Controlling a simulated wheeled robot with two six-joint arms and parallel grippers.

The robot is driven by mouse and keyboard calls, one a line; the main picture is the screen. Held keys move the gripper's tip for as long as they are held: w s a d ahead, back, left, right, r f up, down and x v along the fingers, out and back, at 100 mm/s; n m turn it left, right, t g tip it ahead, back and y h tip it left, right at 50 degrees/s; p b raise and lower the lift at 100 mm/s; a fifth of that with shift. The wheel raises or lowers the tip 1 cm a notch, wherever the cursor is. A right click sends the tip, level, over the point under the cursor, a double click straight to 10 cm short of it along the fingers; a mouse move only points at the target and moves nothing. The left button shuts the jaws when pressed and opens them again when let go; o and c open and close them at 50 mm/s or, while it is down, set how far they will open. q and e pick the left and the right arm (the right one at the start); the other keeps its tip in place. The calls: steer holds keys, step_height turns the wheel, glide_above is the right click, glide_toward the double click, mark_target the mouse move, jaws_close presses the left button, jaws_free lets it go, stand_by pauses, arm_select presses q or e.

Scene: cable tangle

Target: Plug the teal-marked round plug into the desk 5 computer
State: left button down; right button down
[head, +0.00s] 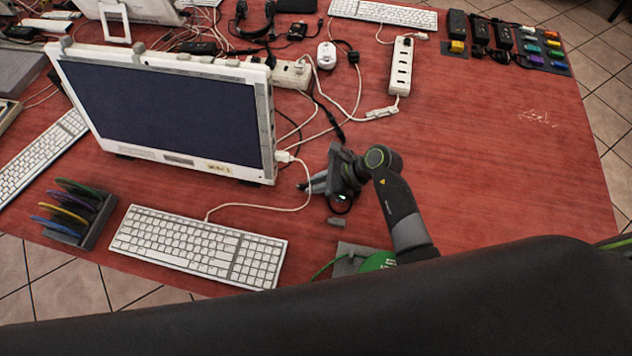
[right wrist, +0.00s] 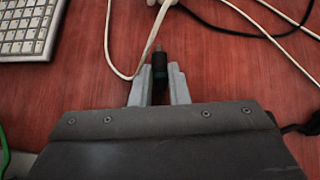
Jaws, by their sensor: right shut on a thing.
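My right gripper (head: 312,187) is low over the red table, just right of the white computer (head: 262,120). In the right wrist view its two grey fingers (right wrist: 159,88) are shut on a dark round plug (right wrist: 159,68) whose tip points away from the wrist. A white plug (head: 284,157) sits at the computer's right edge. My left gripper is not in view.
A white keyboard (head: 200,246) lies in front of the computer, its white cable (head: 250,206) looping near my right gripper. A rack with coloured discs (head: 85,218) stands at left. A white power strip (head: 401,68) and tangled cables lie behind.

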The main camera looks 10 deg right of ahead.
step_height(320, 180, up, 7)
steer(key=p, duration=0.6)
stand_by(0.3)
steer(key=c, duration=2)
jaws_free()
jaws_close()
steer(key=shift+w+d+f+m+b, duration=0.1)
steer(key=shift+d+f+m+b, duration=0.3)
steer(key=shift+f+m+b, duration=0.4)
steer(key=shift+w+d+f+m+g+b, duration=0.1)
steer(key=shift+w+d+m+g+b, duration=0.1)
steer(key=shift+d+m+g+b, duration=0.15)
steer(key=shift+w+a+b, duration=0.15)
steer(key=shift+w+a, duration=0.15)
steer(key=shift+a, duration=0.45)
steer(key=shift+w+a+b, duration=0.15)
steer(key=shift+w+a, duration=0.15)
steer(key=shift+a, duration=0.5)
steer(key=shift+w+a+b, duration=0.15)
steer(key=shift+w+a, duration=0.15)
steer(key=shift+a, duration=0.45)
